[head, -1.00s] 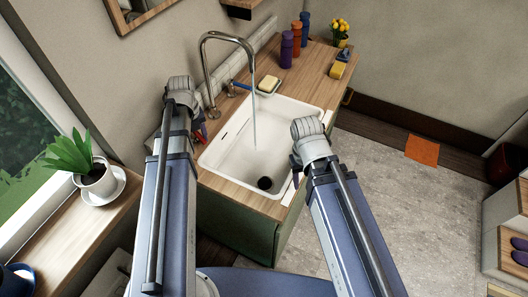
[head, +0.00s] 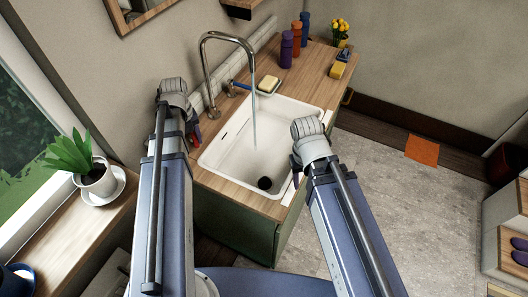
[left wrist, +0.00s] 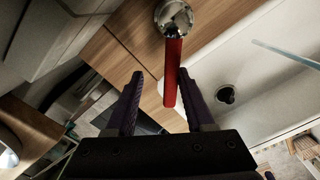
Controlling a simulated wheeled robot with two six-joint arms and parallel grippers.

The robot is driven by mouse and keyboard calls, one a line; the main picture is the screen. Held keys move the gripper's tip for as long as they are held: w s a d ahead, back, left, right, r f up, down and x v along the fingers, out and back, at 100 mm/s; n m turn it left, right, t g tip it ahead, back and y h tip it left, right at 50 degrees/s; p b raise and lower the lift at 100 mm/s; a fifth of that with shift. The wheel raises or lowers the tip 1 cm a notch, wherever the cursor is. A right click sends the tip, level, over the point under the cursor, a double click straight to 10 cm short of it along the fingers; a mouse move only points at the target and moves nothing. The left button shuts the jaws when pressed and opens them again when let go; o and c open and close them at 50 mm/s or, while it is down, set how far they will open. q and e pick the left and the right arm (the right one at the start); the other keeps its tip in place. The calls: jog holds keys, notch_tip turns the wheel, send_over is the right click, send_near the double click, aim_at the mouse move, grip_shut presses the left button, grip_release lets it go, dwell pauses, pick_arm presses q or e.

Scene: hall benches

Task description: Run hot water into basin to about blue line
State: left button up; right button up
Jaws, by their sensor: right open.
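The white basin (head: 228,152) is set in a wooden counter, with a dark round drain or plug (head: 264,183) at its bottom. A thin stream of water (head: 254,120) falls into it from the chrome spout (head: 228,37). I see no clear water level or blue line. My left gripper (head: 192,127) is at the basin's left edge. In the left wrist view, my left gripper (left wrist: 160,72) is open, and the red lever (left wrist: 172,75) on a chrome base reaches between its fingers, near the right one. My right gripper (head: 296,170) is open and empty by the basin's right rim.
A soap dish with yellow soap (head: 268,84) and a blue bar (head: 239,85) are behind the basin. Bottles (head: 287,49), a yellow sponge (head: 337,70) and flowers (head: 340,28) stand on the counter's far end. A potted plant (head: 95,178) is at left.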

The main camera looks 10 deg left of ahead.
pick_arm(q)
jog(key=shift+a, duration=0.15)
jog(key=shift+s+a, duration=0.15)
jog(key=shift+a, duration=0.7)
dwell(0.3)
jog(key=shift+d+n, duration=0.55)
jog(key=shift+n, duration=0.55)
dwell(5.6)
